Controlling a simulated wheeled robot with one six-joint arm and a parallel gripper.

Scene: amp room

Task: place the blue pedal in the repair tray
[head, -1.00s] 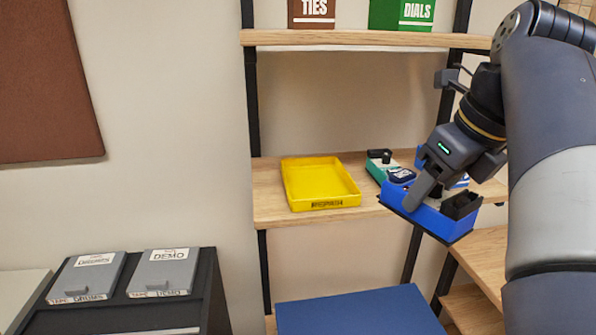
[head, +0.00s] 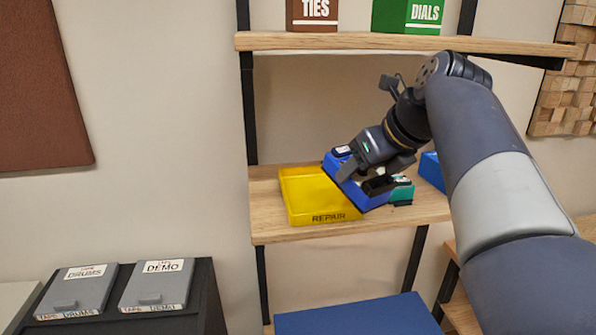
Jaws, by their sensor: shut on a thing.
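The yellow repair tray (head: 308,207) sits on the middle wooden shelf, with "REPAIR" on its front wall. My gripper (head: 358,178) is shut on the blue pedal (head: 343,184). The pedal is tilted and overlaps the right part of the tray in the head view. I cannot tell whether it touches the tray. My gripper and arm hide part of the pedal and the tray's right side.
A green pedal (head: 402,193) is partly hidden just right of the held pedal. Another blue thing (head: 432,171) stands farther right on the shelf (head: 275,234). The upper shelf (head: 350,41) holds a brown box (head: 312,13) and a green box (head: 408,14).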

